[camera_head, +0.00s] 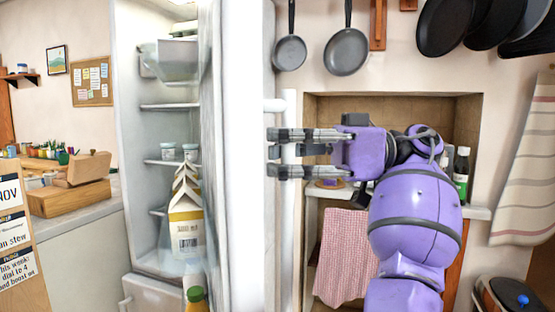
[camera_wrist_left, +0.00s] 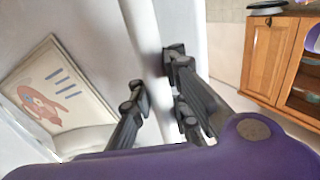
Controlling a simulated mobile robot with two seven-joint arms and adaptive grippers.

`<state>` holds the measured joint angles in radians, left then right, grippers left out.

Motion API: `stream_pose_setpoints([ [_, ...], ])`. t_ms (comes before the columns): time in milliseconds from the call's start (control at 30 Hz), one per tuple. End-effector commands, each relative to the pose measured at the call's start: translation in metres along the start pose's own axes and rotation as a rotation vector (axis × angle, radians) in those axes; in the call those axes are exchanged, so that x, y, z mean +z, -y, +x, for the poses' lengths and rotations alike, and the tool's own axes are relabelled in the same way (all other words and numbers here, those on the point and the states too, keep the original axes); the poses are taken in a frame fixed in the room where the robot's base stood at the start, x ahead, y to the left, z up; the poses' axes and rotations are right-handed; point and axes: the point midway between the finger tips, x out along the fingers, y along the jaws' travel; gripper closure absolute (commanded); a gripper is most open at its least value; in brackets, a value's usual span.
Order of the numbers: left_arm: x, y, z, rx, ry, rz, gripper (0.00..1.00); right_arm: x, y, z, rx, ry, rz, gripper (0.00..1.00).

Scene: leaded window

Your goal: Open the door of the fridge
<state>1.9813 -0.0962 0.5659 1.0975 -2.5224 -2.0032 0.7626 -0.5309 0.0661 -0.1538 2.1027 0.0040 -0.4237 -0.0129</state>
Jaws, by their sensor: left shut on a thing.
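The white fridge (camera_head: 141,120) stands at the left centre of the head view. Its door (camera_head: 240,150) is partly open, seen nearly edge-on, and the lit shelves inside show. A white vertical bar handle (camera_head: 290,108) runs along the door's right side. My left gripper (camera_head: 275,152) is shut on this handle, one finger above the other in the picture. In the left wrist view the fingers (camera_wrist_left: 160,85) lie on both sides of the white handle (camera_wrist_left: 143,35), beside the door's front. My right gripper is not in view.
Milk cartons (camera_head: 186,215) and jars (camera_head: 168,151) stand inside the fridge. Pans (camera_head: 346,50) hang on the wall at the right. A counter with a red checked towel (camera_head: 343,255) lies behind my arm. A wooden cabinet (camera_wrist_left: 268,58) shows in the wrist view.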

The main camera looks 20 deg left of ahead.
Motion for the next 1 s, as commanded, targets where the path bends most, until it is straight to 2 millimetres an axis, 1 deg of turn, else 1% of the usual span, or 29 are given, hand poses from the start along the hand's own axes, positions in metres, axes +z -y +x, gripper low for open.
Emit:
stream_pose_setpoints([
  [33, 0.0044, 0.0031, -0.0028, -0.005, 0.005, 0.005, 1.00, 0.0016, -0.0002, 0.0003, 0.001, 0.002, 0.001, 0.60],
  [367, 0.0037, 0.0034, -0.0029, -0.005, 0.005, 0.005, 1.00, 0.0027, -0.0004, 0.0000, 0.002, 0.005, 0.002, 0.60],
  [400, 0.0037, 0.0034, -0.0029, -0.005, 0.004, 0.005, 0.92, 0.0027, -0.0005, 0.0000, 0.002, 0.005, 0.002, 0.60],
  [600, 0.0028, 0.0028, -0.0022, -0.005, 0.005, 0.004, 0.66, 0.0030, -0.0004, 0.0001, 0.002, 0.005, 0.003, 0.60],
  [633, 0.0026, 0.0027, -0.0020, -0.005, 0.005, 0.004, 0.64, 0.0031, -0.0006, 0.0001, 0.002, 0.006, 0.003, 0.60],
  [900, 0.0012, 0.0018, -0.0009, -0.005, 0.004, 0.002, 0.64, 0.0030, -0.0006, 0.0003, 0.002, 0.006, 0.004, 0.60],
  [1000, -0.0046, 0.0017, -0.0007, -0.005, 0.005, 0.001, 0.64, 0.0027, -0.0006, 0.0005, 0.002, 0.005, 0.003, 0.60],
])
